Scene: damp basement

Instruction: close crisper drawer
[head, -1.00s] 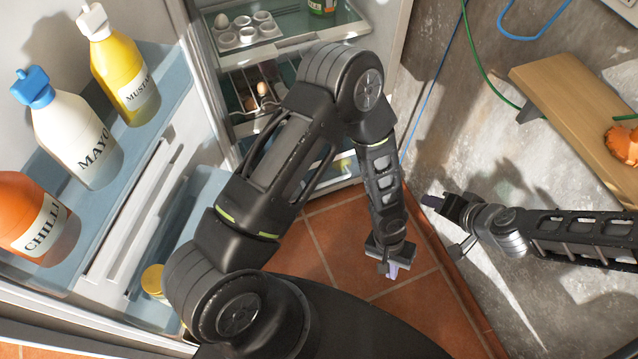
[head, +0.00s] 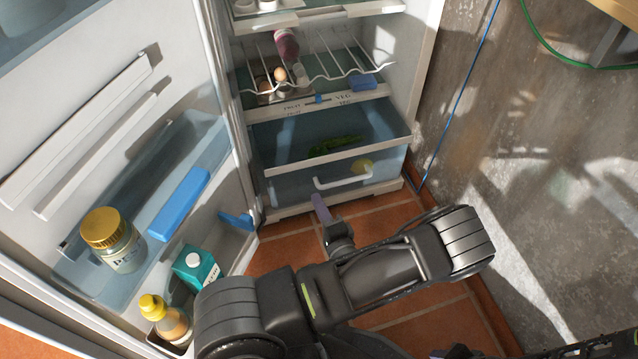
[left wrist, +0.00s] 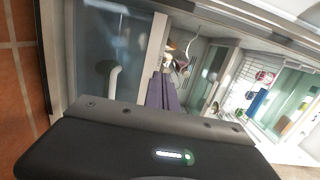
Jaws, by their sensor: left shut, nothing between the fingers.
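The crisper drawer (head: 290,188) is at the bottom of the open fridge in the head view, a clear bluish bin with a white rim and white handle (head: 343,183). It stands pulled out; a green vegetable (head: 335,146) and a yellow item show inside. My left gripper (head: 320,204) is shut and empty, its purple fingers pointing at the fridge, just below and left of the handle. Contact with the drawer front cannot be told. In the left wrist view the fingers (left wrist: 162,92) are beside the white rim, with the handle (left wrist: 114,86) to the left. My right gripper is out of view.
The fridge door (head: 90,150) stands open at left, its bins holding a gold-lidded jar (head: 120,250), a teal carton (head: 195,268) and a yellow-capped bottle (head: 165,320). A wire rack (head: 345,75) is above the drawer. A rough wall (head: 530,180) stands at right. Tiled floor lies in front.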

